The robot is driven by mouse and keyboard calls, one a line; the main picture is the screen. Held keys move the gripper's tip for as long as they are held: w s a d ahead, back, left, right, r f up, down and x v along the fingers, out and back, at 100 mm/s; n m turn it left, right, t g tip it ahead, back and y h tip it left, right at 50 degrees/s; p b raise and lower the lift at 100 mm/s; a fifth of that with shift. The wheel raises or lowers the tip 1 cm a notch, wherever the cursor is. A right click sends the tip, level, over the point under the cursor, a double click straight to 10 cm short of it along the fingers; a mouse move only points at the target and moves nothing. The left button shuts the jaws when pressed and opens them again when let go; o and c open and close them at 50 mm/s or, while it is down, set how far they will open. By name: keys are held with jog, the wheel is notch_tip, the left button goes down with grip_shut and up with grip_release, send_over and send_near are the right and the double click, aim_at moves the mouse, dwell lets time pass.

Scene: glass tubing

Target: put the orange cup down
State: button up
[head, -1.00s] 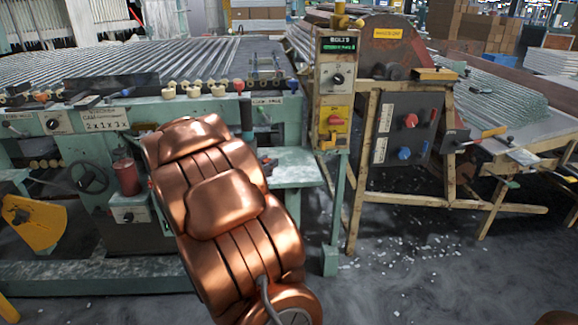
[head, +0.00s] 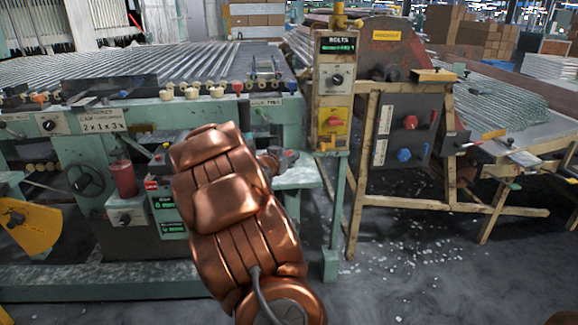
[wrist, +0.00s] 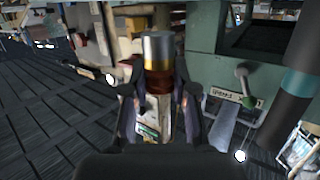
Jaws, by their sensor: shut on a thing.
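My gripper (wrist: 160,93) shows in the wrist view, its two dark fingers closed on the sides of a cylinder. This cylinder, silver-grey in its upper part and dark amber to brown below, appears to be the orange cup (wrist: 158,80). Its lower end is hard to make out, and I cannot tell whether it touches a surface. In the head view my copper arm hides most of the gripper and the cup. A pale green ledge (head: 297,176) of the machine lies just right of the arm's far end.
The green machine (head: 270,112) with a roller bed stands ahead. A yellow control post (head: 333,90) rises right of the ledge. A red cylinder (head: 123,179) sits on the machine's left front. A wooden-framed bench (head: 450,180) stands at right. Grey floor with white bits lies in front.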

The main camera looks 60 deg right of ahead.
jog(key=shift+f+b, duration=0.4)
jog(key=shift+f, duration=1)
jog(key=shift+f, duration=0.15)
jog(key=o, duration=0.9)
jog(key=shift+a+r, duration=0.35)
jog(key=shift+a, duration=0.2)
jog(key=shift+p+v, duration=1.55)
jog(key=shift+v, duration=3.9)
